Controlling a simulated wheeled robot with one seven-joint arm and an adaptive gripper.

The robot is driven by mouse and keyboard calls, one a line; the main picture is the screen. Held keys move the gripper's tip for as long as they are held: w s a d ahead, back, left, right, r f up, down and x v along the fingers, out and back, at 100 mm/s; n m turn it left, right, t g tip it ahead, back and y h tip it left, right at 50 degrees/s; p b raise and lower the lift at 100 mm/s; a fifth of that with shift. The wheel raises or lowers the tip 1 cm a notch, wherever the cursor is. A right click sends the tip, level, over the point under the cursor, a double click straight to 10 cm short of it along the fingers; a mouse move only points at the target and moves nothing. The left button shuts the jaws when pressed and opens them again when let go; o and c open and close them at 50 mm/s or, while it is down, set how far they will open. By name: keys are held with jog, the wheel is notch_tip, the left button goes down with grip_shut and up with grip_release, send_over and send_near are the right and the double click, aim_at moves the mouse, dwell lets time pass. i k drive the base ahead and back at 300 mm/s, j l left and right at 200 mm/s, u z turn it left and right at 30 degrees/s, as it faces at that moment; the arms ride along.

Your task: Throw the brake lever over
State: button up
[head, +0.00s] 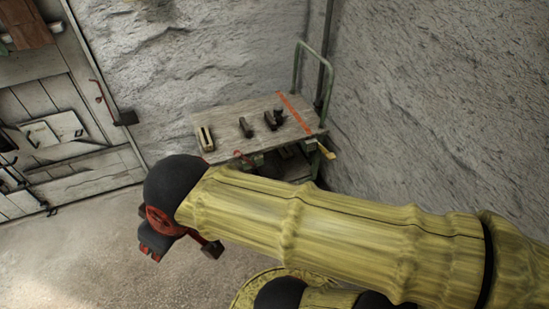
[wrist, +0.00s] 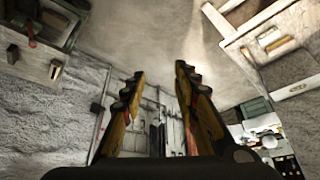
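A short lever with a yellow end (head: 326,151) sticks out at the front right corner of a wooden-topped cart (head: 226,124); it looks like the brake lever, but its exact setting is too small to tell. My gripper (wrist: 160,78) shows in the wrist view with its two yellow-and-dark fingers spread apart and nothing between them. In the head view my arm crosses the foreground, and the gripper end is left of and nearer than the cart, well apart from the lever. The arm hides part of the cart's lower front.
On the cart lie a wooden block (head: 206,139), a dark tool (head: 246,128) and more dark pieces (head: 271,121). A green rail (head: 298,62) rises at its back. Rough walls (head: 430,95) stand behind and right. A plank door (head: 75,150) is left; the floor before it is clear.

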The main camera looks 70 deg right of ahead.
aim_at(238, 153)
jog(key=z, duration=1.75)
